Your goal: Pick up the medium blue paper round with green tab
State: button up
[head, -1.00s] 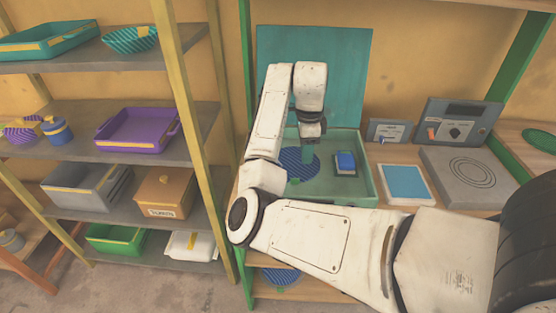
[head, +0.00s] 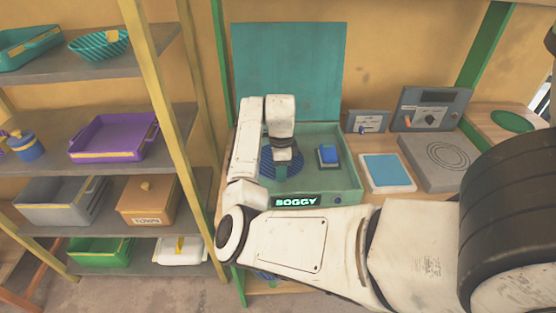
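A dark blue striped round (head: 294,172) lies in the open teal box (head: 345,190), partly hidden by my arm. No green tab on it can be made out. The end of my arm, with my gripper (head: 284,168), points down over the round. The fingers are too small and hidden to tell whether they are open or shut, or touch the round. The box's front sign (head: 296,202) reads "SOGGY". A second dark blue round (head: 266,275) shows partly on the shelf below, behind my arm.
A blue block (head: 328,155) sits in the box's right side. Right of the box are a white tray with a blue pad (head: 388,171), a grey plate with rings (head: 440,160) and control panels (head: 431,108). Shelves with trays stand at left.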

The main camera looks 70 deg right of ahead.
jog(key=shift+f, duration=0.85)
grip_shut()
